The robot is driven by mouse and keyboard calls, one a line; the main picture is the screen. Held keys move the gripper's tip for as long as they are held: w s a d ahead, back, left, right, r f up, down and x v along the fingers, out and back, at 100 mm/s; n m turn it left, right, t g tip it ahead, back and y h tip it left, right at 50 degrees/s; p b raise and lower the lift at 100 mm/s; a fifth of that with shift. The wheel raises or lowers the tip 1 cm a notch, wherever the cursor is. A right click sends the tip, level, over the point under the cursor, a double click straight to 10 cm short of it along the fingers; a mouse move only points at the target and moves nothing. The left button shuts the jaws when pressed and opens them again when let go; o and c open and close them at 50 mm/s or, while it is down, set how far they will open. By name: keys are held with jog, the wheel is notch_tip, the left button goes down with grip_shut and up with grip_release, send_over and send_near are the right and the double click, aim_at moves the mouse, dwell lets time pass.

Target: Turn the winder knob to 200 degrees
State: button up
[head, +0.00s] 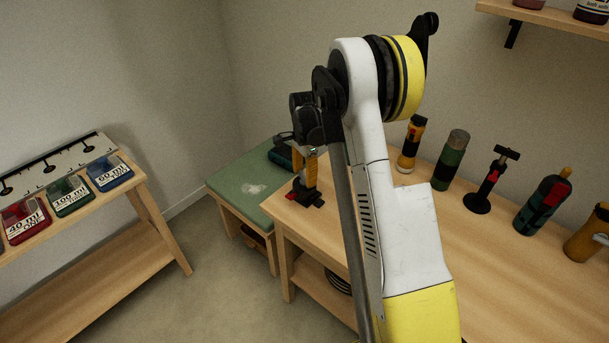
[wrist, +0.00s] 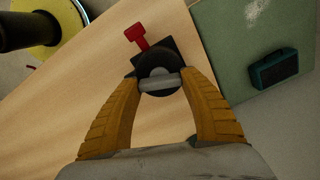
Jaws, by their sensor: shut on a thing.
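The winder sits near the left corner of the wooden table, with a dark base (head: 317,201) and a red part on its left side. In the wrist view it has a round black body with a pale grey bar-shaped knob (wrist: 160,83) across it. A red arm (wrist: 136,37) sticks out at its upper left. My gripper (wrist: 161,81) comes down from above, its two orange fingers shut on the ends of the grey knob. In the head view my gripper (head: 309,178) is upright over the base, and its fingers hide most of the knob.
A green-topped bench (head: 240,182) with a teal box (head: 281,156) adjoins the table (head: 330,228) on the left. A flashlight (head: 411,145), a green canister (head: 451,160), a black stand (head: 478,203) and bottles line the right side. Labelled trays (head: 70,195) stand far left.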

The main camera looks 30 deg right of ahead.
aim_at(305, 174)
dwell(0.4)
jog(key=o, duration=1.2)
notch_tip(305, 174, up, 12)
